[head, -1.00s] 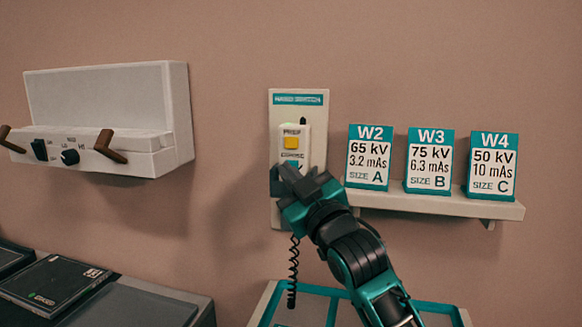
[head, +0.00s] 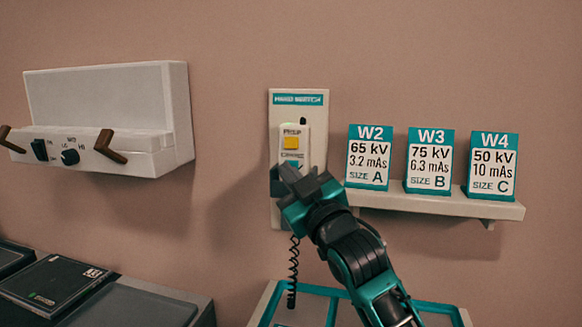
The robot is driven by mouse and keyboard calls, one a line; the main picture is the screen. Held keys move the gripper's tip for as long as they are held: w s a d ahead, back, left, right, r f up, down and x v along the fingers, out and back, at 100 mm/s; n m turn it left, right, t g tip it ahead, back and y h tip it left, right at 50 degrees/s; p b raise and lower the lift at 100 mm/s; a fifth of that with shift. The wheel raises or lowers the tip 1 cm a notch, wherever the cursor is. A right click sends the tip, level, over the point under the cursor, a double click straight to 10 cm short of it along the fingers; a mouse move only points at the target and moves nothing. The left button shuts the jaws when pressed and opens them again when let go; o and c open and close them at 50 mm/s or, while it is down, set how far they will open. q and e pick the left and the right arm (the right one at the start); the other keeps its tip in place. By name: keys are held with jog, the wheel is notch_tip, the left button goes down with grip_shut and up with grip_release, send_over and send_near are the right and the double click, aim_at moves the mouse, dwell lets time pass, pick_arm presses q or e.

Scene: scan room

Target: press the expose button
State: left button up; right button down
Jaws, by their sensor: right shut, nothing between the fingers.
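The hand switch (head: 303,140) is a white handset on a pale wall plate headed "HAND SWITCH". My left gripper is not in view.
A shelf (head: 440,203) to the right holds the cards W2 (head: 369,158), W3 (head: 430,162) and W4 (head: 492,167). A white wall unit (head: 110,110) with a switch and a knob is at left. A coiled cord (head: 293,270) hangs below the handset.

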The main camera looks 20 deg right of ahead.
jog(key=shift+w+d, duration=0.1)
jog(key=shift+w, duration=0.05)
jog(key=shift+w+d, duration=0.15)
jog(key=shift+w, duration=0.05)
jog(key=shift+w+d+p, duration=0.3)
jog(key=shift+w+p, duration=0.1)
jog(key=shift+p, duration=0.05)
dwell(0.8)
jog(key=shift+s+a, duration=0.1)
jog(key=shift+s+a+p, duration=0.3)
jog(key=shift+s+a, duration=0.1)
jog(key=shift+s, duration=0.25)
jog(key=shift+a, duration=0.1)
jog(key=shift+s+a+p, duration=0.2)
jog(key=shift+s+a, duration=0.25)
jog(key=shift+s, duration=0.25)
jog(key=shift+s+a+p, duration=0.15)
jog(key=shift+s+a, duration=0.25)
jog(key=shift+s, duration=0.3)
jog(key=shift+s+a+p, duration=0.2)
jog(key=shift+s+a, duration=0.25)
jog(key=shift+s, duration=0.25)
